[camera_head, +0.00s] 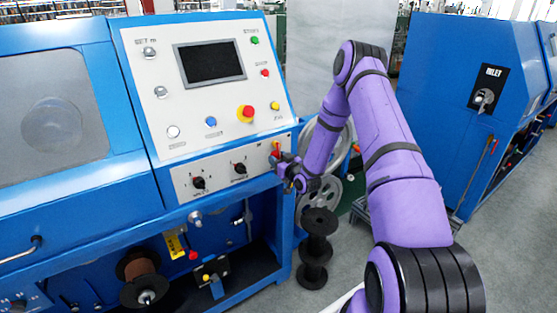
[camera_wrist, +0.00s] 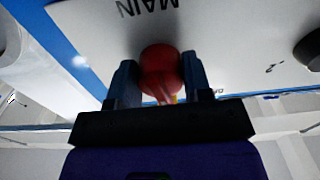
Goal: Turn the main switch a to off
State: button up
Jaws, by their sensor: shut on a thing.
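The main switch is a red knob (camera_wrist: 160,68) in the wrist view, on a pale panel (camera_wrist: 100,38) under upside-down lettering that reads "MAIN". My gripper (camera_wrist: 160,80) has one finger on each side of the knob and is shut on it. A little yellow shows just below the red part. In the head view the red and yellow main switch (camera_head: 276,148) sits at the right end of the lower panel strip, and my gripper (camera_head: 281,162) reaches it from the right. The fingers partly cover the switch there, and its exact turn angle is hard to tell.
Two black rotary knobs (camera_head: 199,183) (camera_head: 240,168) sit left of the switch. Above are a red emergency button (camera_head: 246,113), small coloured buttons and a dark screen (camera_head: 209,62). Black spools (camera_head: 316,250) stand below my arm. A second blue machine (camera_head: 463,100) stands at right.

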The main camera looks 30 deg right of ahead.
jog(key=shift+n, duration=0.4)
jog(key=n, duration=0.2)
jog(key=shift+n, duration=2.3)
jog(key=o, duration=1.3)
jog(key=shift+s, duration=0.1)
jog(key=s, duration=1)
jog(key=shift+s+d, duration=0.25)
jog(key=shift+s, duration=0.05)
